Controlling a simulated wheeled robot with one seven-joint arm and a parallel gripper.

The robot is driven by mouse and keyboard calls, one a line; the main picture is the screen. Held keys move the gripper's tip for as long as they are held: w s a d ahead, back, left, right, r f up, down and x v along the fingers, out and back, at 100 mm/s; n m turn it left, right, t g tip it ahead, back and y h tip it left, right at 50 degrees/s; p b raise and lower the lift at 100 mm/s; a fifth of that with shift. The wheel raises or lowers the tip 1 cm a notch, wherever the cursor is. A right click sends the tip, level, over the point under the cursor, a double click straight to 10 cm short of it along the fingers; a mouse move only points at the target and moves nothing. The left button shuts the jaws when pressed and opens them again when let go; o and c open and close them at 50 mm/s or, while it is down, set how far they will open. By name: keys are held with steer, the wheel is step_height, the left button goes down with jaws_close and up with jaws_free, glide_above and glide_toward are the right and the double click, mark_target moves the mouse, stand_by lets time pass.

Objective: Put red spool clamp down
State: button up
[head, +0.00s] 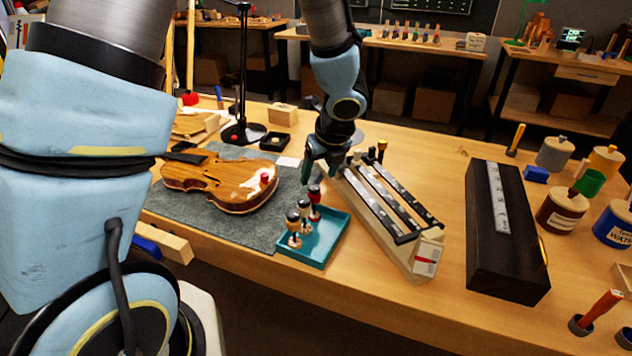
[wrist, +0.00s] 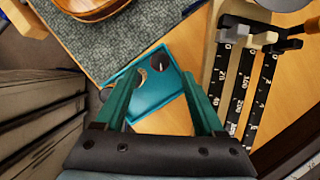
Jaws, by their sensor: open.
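A teal tray (head: 328,249) stands at the front edge of the bench, with several spool clamps upright in it. The rearmost clamp (head: 315,203) shows red. The front clamp (head: 293,229) and the middle clamp (head: 304,215) have dark tops and pale bodies. A small red piece (head: 265,178) sits on the violin body (head: 222,183). My gripper (head: 316,176) is open and empty above the back of the tray. In the wrist view the tray (wrist: 172,101) lies below and between the open fingers (wrist: 157,78). Clamp tops show there, with colours unclear.
The violin lies on a grey mat (head: 200,213) left of the tray. A rack with black scale bars (head: 392,210) stands close on the right. Further right is a long black case (head: 505,235) and several jars. A black lamp stand (head: 241,130) rises behind the violin.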

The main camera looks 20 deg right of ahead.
steer(key=v, duration=0.5)
steer(key=w+a+r+m+t+h, duration=0.15)
steer(key=w+a+m, duration=0.3)
steer(key=m, duration=0.45)
steer(key=w+a+r+m+h, duration=0.25)
steer(key=w+a+m, duration=0.2)
steer(key=m, duration=0.45)
steer(key=s+a+m+g+y, duration=0.1)
steer(key=s+a+m, duration=0.3)
steer(key=a+m, duration=0.6)
steer(key=s+a+m+g+y, duration=0.2)
steer(key=s+a+m, duration=0.3)
steer(key=a+m, duration=0.5)
steer(key=shift+s+a+f+g, duration=0.25)
steer(key=shift+f+g, duration=0.25)
steer(key=shift+g, duration=0.25)
